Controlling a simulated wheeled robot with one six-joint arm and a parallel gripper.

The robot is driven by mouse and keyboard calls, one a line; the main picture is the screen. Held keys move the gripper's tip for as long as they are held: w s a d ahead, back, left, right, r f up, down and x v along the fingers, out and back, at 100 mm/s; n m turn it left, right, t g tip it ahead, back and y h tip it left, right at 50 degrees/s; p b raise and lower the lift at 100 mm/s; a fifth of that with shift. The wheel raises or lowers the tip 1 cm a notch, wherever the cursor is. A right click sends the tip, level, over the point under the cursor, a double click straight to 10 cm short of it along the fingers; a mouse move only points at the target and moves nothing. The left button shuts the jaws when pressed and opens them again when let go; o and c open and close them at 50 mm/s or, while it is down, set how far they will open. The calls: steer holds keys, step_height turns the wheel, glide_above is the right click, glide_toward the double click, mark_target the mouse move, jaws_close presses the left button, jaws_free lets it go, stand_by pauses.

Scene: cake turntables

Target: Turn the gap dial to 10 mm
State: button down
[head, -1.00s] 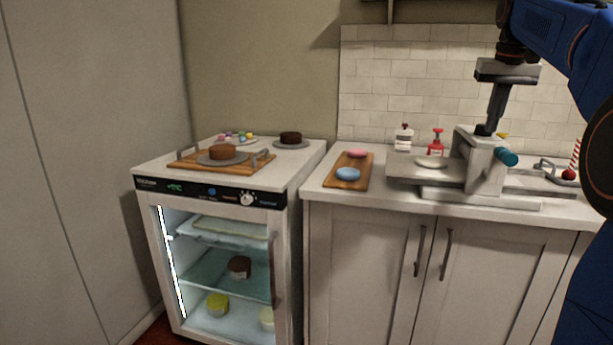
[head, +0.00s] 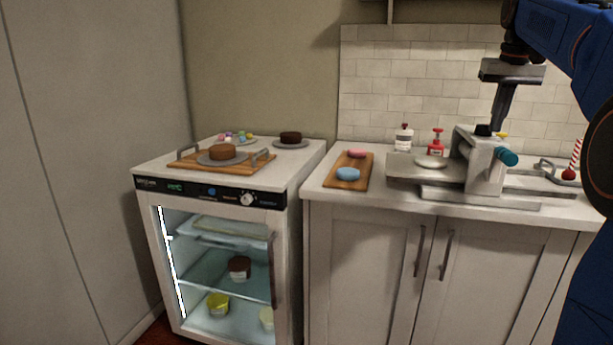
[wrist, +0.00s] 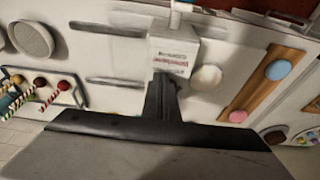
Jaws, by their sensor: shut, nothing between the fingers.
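The pale machine (head: 480,165) stands on the right counter, with a metal bed to its left and a teal crank knob (head: 507,157) on its front. A black knob (head: 483,130), apparently the gap dial, sits on its top. Its setting is too small to read. My gripper (head: 496,128) points down, shut and empty, just above and right of the black knob; I cannot tell whether they touch. In the wrist view my dark fingers (wrist: 161,98) reach toward the machine's labelled housing (wrist: 175,55), and the dial is hidden there.
A pale dough disc (head: 430,162) lies on the bed. A wooden board (head: 342,184) with pink and blue discs is left of it. Two bottles stand behind. A candy-cane rack (wrist: 42,97) is at the machine's other side. A glass-door fridge (head: 225,255) stands left.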

steer(key=shift+s+r, duration=0.1)
steer(key=shift+s, duration=0.25)
steer(key=shift+w+v, duration=0.2)
steer(key=shift+v, duration=0.75)
steer(key=shift+w+v, duration=0.2)
steer(key=shift+v, duration=0.75)
steer(key=shift+w+v, duration=0.25)
steer(key=shift+v, duration=0.65)
steer(key=shift+d+r, duration=0.2)
steer(key=shift+w+a+f, duration=0.2)
steer(key=shift+a+f, duration=0.2)
steer(key=shift+f, duration=0.6)
steer(key=shift+w+a+f, duration=0.2)
steer(key=shift+a+f, duration=0.2)
steer(key=shift+f, duration=0.6)
steer(key=shift+w+a+f, duration=0.25)
steer(key=shift+a+f, duration=0.15)
steer(key=shift+f, duration=0.6)
steer(key=shift+s+d, duration=0.15)
steer(key=shift+d, duration=0.5)
steer(key=shift+s, duration=0.1)
steer(key=shift+s+a, duration=0.1)
steer(key=shift+s, duration=0.2)
